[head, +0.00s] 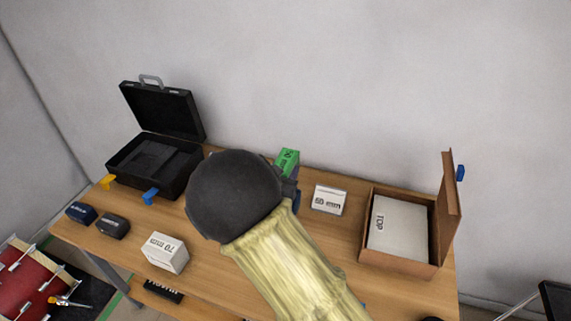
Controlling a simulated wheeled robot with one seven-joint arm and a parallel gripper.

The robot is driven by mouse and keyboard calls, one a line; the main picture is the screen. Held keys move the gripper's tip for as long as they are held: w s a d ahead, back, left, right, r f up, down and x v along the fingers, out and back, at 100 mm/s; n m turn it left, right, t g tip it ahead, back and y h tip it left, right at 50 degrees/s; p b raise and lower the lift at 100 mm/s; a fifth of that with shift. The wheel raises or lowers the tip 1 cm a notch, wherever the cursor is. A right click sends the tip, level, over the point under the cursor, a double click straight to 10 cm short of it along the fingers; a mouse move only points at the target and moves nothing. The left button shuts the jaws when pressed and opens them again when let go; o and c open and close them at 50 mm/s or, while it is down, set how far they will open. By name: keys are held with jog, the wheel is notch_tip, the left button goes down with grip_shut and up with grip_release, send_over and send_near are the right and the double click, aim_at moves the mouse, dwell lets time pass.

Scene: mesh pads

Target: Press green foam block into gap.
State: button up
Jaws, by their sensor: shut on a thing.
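The green foam block (288,158) shows its upper part behind my dark wrist, near the back edge of the table. My gripper (291,183) is shut on it; the fingers are mostly hidden by my arm, and so is the lower part of the block. I cannot tell whether the block touches the table. The open black case (185,183) stands to the left, lid up, with dark pieces inside. No gap is clearly visible in it.
A 70 mm white block (165,253) and two small dark items (113,225) lie front left.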

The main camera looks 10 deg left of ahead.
jog(key=shift+s, duration=0.1)
dwell(0.3)
jog(key=shift+f+b, duration=0.6)
jog(key=shift+b, duration=0.05)
jog(key=shift+f+b, duration=1.95)
jog(key=shift+f, duration=0.35)
jog(key=shift+f+b, duration=3.45)
jog(key=shift+f, duration=0.05)
dwell(0.3)
jog(key=o, duration=1.1)
jog(key=shift+s, duration=0.1)
